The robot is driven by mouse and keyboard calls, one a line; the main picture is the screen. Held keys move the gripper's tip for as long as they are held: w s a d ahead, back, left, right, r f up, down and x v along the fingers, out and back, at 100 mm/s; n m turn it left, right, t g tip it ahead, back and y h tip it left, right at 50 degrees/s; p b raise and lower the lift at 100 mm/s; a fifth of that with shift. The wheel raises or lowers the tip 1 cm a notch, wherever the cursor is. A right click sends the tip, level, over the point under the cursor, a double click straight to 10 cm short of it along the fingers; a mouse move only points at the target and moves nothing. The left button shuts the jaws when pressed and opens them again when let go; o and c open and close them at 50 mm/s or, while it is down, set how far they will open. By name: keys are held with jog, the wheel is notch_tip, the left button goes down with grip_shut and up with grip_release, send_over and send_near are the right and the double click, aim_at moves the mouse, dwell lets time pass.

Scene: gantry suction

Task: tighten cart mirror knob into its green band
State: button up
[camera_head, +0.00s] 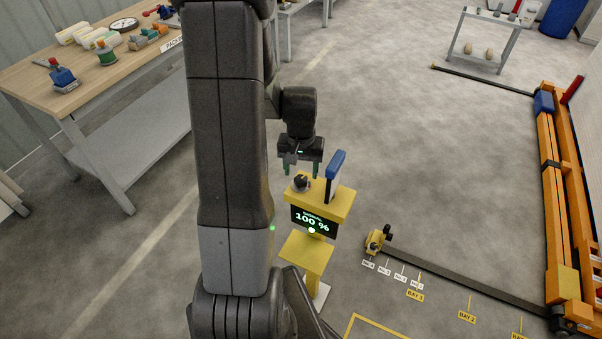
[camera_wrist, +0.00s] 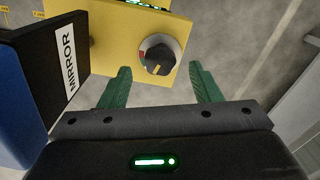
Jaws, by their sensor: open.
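The mirror knob (camera_wrist: 158,60) is a dark round knob with a yellow pointer mark, on a pale dial with red and green on its left side. It sits on the yellow top of the cart (camera_wrist: 105,55). In the head view the knob (camera_head: 301,181) stands left of the blue-backed mirror (camera_head: 335,175). The mirror panel (camera_wrist: 45,65) is labelled MIRROR in the wrist view. My gripper (camera_wrist: 160,78) is open, its green fingers apart and empty, with the knob showing beyond and between them. In the head view my gripper (camera_head: 301,168) hangs just above the cart top.
The cart's screen (camera_head: 312,220) reads 100 %. A cluttered workbench (camera_head: 95,70) stands at the left. A small yellow block (camera_head: 375,242) on a dark rail lies on the floor to the right. An orange gantry beam (camera_head: 560,200) runs along the right. The middle floor is clear.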

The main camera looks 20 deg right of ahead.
aim_at(301, 181)
jog(key=shift+f, duration=1.3)
jog(key=c, duration=1)
jog(key=shift+f+m+b, duration=0.15)
jog(key=shift+m+b, duration=0.8)
jog(key=shift+m, duration=0.35)
jog(key=shift+m+b, duration=0.45)
jog(key=shift+m, duration=0.85)
jog(key=o, duration=1)
jog(key=shift+r, duration=0.2)
